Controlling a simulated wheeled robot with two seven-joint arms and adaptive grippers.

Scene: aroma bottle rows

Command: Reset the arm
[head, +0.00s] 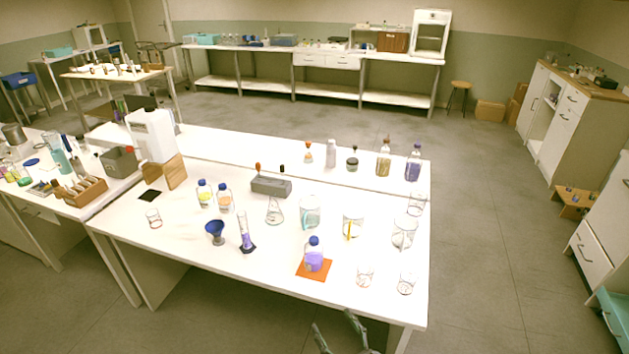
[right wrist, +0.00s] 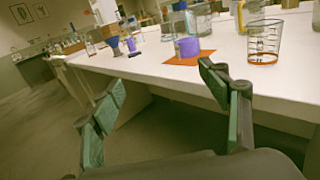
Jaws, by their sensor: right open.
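My right gripper (head: 340,334) shows at the bottom edge of the head view, below and in front of the white table's front edge. In the right wrist view its two green-padded fingers (right wrist: 165,118) are spread wide with nothing between them. A bottle with purple contents and a blue cap (head: 313,256) stands upright on an orange mat (head: 314,276) near the table's front. The purple bottle (right wrist: 187,47) and the orange mat (right wrist: 180,61) also show in the right wrist view, beyond the fingers and apart from them. My left gripper is not in either view.
The white table (head: 200,250) holds a blue funnel (head: 215,230), a cylinder with purple liquid (head: 245,232), a grey block (head: 271,186), yellow and orange bottles (head: 205,195), and several beakers (head: 404,234). More bottles (head: 413,164) stand along the back. The floor (head: 500,270) right of the table is clear.

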